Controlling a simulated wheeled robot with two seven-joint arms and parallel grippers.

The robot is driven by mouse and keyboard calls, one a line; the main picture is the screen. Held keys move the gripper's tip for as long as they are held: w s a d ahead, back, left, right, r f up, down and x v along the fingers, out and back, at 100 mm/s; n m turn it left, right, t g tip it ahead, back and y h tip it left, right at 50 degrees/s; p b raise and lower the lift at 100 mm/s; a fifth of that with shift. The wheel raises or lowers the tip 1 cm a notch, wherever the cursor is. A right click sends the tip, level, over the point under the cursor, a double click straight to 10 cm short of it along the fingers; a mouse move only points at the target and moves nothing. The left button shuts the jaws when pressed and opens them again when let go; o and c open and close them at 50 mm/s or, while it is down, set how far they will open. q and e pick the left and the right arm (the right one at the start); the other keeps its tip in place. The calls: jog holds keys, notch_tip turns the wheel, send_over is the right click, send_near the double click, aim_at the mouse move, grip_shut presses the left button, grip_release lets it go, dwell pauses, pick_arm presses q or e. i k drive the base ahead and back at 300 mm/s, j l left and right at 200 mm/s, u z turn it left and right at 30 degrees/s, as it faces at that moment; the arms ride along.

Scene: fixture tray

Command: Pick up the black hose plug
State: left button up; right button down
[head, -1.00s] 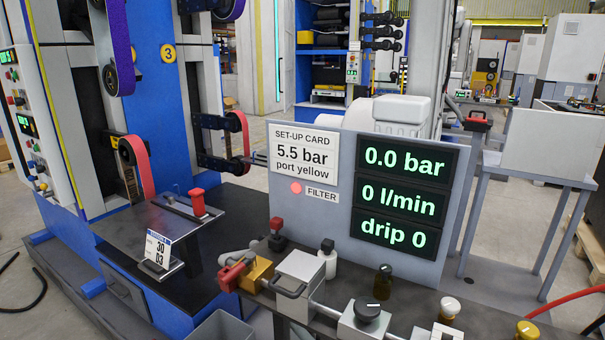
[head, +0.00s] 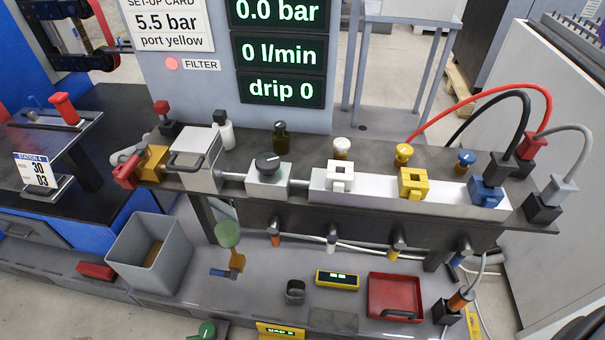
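The black hose (head: 489,96) arcs up from behind the right part of the bench and comes down at its right end. At its lower end a dark plug (head: 506,162) sits beside a black block; plug and block are hard to tell apart. To its right, the red hose (head: 467,101) ends in a red plug (head: 534,145). In front and to the right, a grey hose ends in a grey plug (head: 560,188) on another black block (head: 542,208). Neither of my grippers is in view.
A white manifold with white (head: 340,176), yellow (head: 413,183) and blue (head: 486,191) port blocks runs along the bench left of the plugs. A grey cabinet (head: 562,100) stands close on the right. Below are a red tray (head: 395,297) and a grey bin (head: 150,255).

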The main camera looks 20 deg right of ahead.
aim_at(497, 171)
jog(key=z, duration=1.95)
jog(key=i+l+u, duration=0.1)
jog(key=l+u, duration=1.2)
jog(key=k+l+u, duration=0.1)
jog(key=l+u, duration=0.35)
jog(key=k+l+u, duration=0.15)
jog(key=l+u, duration=0.25)
